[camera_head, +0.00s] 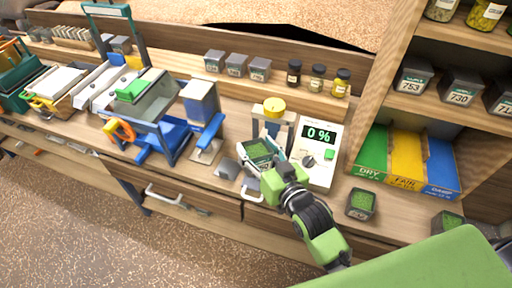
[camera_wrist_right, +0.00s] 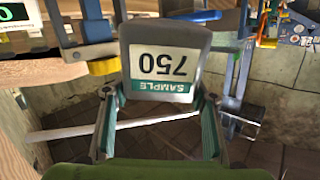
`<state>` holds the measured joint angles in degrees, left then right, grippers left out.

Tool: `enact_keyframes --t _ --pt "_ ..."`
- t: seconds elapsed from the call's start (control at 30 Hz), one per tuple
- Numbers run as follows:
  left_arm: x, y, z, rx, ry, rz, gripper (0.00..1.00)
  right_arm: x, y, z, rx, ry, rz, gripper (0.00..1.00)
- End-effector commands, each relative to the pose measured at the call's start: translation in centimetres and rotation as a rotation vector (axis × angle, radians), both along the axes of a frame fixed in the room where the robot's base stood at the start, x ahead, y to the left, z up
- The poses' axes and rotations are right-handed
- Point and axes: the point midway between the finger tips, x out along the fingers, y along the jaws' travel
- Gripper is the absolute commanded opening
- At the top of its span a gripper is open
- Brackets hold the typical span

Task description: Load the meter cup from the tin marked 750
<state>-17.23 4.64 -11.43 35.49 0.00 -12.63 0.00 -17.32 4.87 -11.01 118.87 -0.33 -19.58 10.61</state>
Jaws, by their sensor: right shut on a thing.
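My right gripper (camera_head: 266,168) is shut on the grey tin marked 750 (camera_wrist_right: 165,58), with a finger on each side of it. In the head view the tin (camera_head: 258,150) shows green material inside its open top. It is held just in front of the meter (camera_head: 320,135), whose display reads 0 %. My left gripper is not in view.
A blue-framed machine (camera_head: 165,125) stands to the left. Small jars (camera_head: 317,78) and grey tins (camera_head: 237,67) line the back ledge. DRY, FAIR and DAMP bins (camera_head: 405,158) are at the right, with a green-filled tin (camera_head: 361,203) in front. Numbered tins (camera_head: 412,83) fill the shelf.

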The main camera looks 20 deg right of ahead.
Motion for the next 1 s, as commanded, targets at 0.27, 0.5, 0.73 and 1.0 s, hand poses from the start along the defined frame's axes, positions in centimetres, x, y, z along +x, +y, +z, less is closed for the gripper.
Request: enact_keyframes --t 0.27,0.5,0.73,1.0 --pt "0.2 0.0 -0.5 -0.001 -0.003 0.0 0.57 0.9 -0.6 -1.3 0.026 0.036 0.001 0.23" --pt "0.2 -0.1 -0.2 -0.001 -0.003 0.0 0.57 1.0 -0.7 -1.2 0.029 0.04 0.001 0.23" --pt "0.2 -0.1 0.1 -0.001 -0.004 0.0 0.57 1.3 -0.9 -1.2 0.029 0.039 0.001 0.23" --pt "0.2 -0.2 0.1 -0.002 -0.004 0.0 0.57 1.3 -0.9 -1.3 0.029 0.039 0.001 0.23"
